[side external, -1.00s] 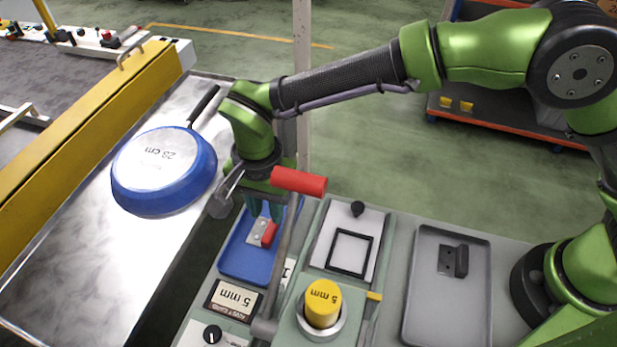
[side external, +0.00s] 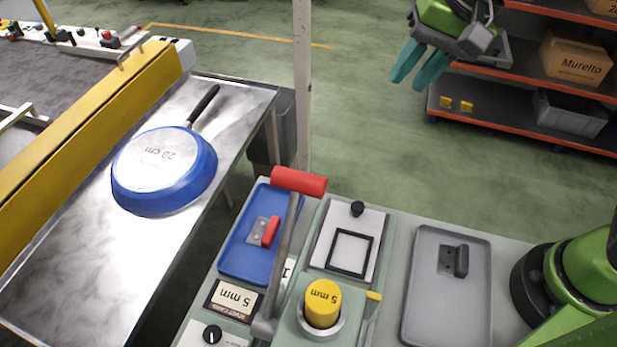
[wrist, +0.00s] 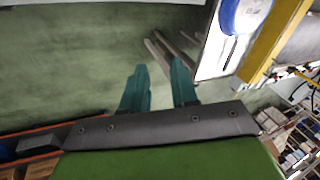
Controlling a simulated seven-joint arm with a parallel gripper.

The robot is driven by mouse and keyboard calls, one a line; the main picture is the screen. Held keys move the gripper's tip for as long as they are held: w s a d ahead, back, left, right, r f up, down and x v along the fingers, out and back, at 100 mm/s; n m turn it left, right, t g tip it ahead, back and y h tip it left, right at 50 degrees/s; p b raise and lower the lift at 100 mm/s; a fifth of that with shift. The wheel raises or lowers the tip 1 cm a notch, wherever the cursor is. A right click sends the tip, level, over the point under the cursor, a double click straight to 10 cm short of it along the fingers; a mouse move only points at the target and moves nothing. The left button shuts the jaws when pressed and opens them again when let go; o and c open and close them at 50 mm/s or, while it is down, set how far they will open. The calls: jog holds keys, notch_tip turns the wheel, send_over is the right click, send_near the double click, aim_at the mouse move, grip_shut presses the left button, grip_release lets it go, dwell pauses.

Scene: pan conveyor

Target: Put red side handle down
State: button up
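The red side handle (side external: 270,232) with its grey metal plate lies in the blue tray (side external: 235,262) on the workbench. My gripper (side external: 415,75) is raised at the upper right in the side view, well away from the tray. Its two teal fingers are apart with nothing between them. In the wrist view the fingers (wrist: 160,90) are also spread and empty, with green floor behind them.
An upturned blue pan (side external: 165,180) lies on the metal table. A lever with a red grip (side external: 299,181) rises beside the blue tray. A grey tray (side external: 420,310) holds a black handle (side external: 461,261). A yellow cylinder (side external: 322,300) stands at the bench front. Shelves (side external: 520,110) stand behind my gripper.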

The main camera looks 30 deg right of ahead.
jog(key=s+d+f+n+t, duration=0.2)
jog(key=s+d+t, duration=0.1)
jog(key=s+d, duration=0.6)
jog(key=shift+s+d+t+h, duration=0.3)
jog(key=shift+s+d+t, duration=0.1)
jog(key=shift+d, duration=1.05)
jog(key=shift+r, duration=0.1)
